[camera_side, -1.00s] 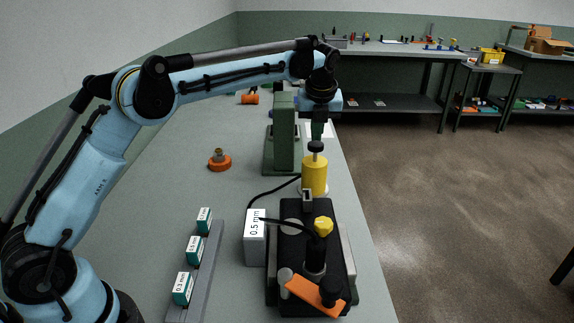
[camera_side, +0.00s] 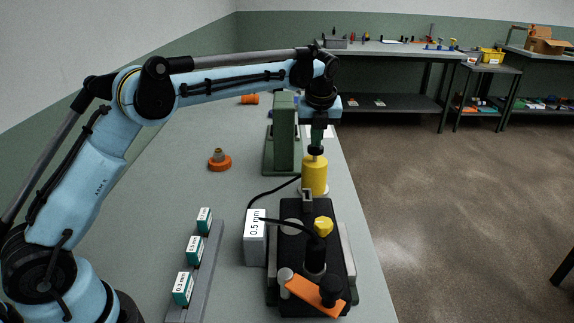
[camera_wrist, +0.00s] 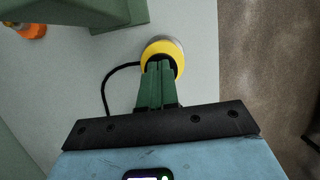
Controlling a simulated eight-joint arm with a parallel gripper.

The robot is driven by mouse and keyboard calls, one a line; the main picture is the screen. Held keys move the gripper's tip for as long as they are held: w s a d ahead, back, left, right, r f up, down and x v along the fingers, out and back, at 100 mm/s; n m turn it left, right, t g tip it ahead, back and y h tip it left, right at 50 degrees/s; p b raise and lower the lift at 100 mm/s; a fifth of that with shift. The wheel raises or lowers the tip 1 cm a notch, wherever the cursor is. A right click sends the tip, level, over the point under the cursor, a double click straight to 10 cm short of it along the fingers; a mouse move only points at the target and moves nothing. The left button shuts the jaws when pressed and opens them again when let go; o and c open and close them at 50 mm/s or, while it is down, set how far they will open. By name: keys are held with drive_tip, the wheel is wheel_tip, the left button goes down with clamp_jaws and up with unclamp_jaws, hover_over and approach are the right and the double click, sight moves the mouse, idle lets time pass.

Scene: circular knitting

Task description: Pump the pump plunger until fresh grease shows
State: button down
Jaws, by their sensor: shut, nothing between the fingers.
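The grease pump is a yellow cylinder (camera_side: 314,177) standing on the bench, with a dark plunger knob (camera_side: 316,150) on top. In the wrist view the yellow pump (camera_wrist: 170,50) sits directly beyond my fingers. My gripper (camera_side: 317,143) is shut and empty, pointing down, its green fingertips at the top of the knob and seemingly touching it. The shut fingers also show in the wrist view (camera_wrist: 158,75), where they hide most of the knob. I see no fresh grease in either view.
A green upright stand (camera_side: 283,135) is close behind and left of the pump. A black hose (camera_side: 270,190) leaves the pump. The bench edge is close on the right.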

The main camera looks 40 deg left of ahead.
drive_tip(key=shift+f, duration=0.6)
drive_tip(key=shift+r, duration=2.1)
drive_tip(key=shift+f, duration=0.15)
drive_tip(key=shift+f, duration=0.55)
drive_tip(key=shift+f, duration=0.1)
